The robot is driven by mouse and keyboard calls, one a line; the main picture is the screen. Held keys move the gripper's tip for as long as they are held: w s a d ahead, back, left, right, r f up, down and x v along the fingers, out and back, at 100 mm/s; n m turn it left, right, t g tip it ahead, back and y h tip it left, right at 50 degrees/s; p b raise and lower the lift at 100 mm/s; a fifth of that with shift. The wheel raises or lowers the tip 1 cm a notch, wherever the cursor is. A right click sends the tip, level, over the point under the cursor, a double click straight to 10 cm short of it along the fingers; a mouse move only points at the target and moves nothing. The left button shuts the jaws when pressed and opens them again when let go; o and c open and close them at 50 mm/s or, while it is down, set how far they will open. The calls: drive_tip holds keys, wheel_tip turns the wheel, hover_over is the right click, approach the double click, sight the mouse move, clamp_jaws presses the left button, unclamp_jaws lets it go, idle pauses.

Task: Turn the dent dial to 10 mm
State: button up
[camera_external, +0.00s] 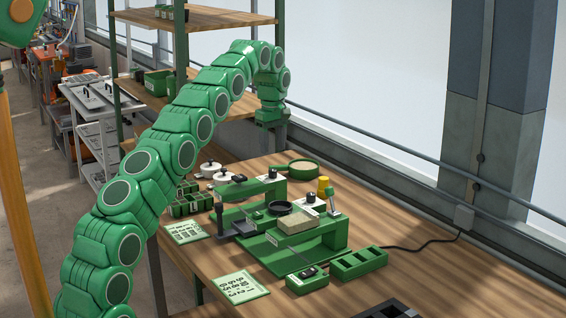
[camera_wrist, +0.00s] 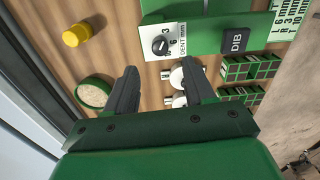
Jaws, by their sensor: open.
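In the external view the dial (camera_external: 272,172) sits on the green arm of the tray seeder (camera_external: 258,188). My gripper (camera_wrist: 161,84) is open and empty, its two dark fingers apart, with the dial beyond their tips in the picture. In the external view my gripper (camera_external: 272,124) is above the table behind the seeder.
Two white-lidded pots (camera_external: 210,169), green cell blocks (camera_external: 190,200), a round green bowl (camera_external: 303,169) and a yellow-topped item (camera_external: 323,185) stand nearby. The table's front right (camera_external: 430,265) has bare wood.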

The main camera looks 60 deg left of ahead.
sight(273, 170)
drive_tip(key=shift+f, duration=3.85)
clamp_jaws()
